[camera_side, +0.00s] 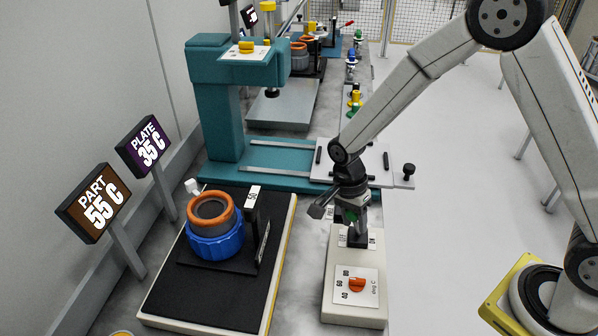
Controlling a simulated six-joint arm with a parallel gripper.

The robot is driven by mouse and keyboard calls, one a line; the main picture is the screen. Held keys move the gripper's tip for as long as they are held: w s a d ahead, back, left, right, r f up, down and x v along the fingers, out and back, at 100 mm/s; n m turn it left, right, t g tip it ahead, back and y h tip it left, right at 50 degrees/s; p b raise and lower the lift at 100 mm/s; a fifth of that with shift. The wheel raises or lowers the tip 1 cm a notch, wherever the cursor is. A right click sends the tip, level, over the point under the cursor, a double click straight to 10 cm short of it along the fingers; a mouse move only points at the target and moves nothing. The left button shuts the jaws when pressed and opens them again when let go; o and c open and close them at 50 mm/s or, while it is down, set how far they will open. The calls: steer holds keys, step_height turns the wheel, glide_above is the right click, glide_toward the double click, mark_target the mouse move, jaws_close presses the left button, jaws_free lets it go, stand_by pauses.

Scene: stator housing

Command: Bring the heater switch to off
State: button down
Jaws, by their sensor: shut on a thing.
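The heater switch (350,216) shows as a bit of green between the fingers of my gripper (350,222). My gripper points down at the back end of a pale control box (340,312) and is shut on the switch. The small labels beside the switch are partly covered by the fingers, and which way the switch is turned cannot be told. On the front of the same box is an orange dial (356,285) with 40, 60 and 80 marks and a "deg C" label.
Left of the box, a black plate (205,306) carries a blue and orange housing (216,245) beside a black upright bracket. Signs read PART 55 C (94,203) and PLATE 35 C (147,146). A teal press (217,120) stands behind. Several coloured knobs line the bench further back.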

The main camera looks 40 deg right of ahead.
steer(key=shift+w, duration=0.15)
stand_by(0.6)
steer(key=shift+w+a+f+g+h, duration=0.15)
steer(key=shift+a+g+h, duration=0.05)
steer(key=shift+g+h, duration=0.35)
steer(key=shift+w+a+f+g+h, duration=0.1)
steer(key=shift+w+a+g+h, duration=0.05)
steer(key=shift+g+h, duration=0.35)
steer(key=shift+c, duration=1.4)
jaws_free()
steer(key=shift+r, duration=0.1)
steer(key=v, duration=0.7)
steer(key=shift+r, duration=0.3)
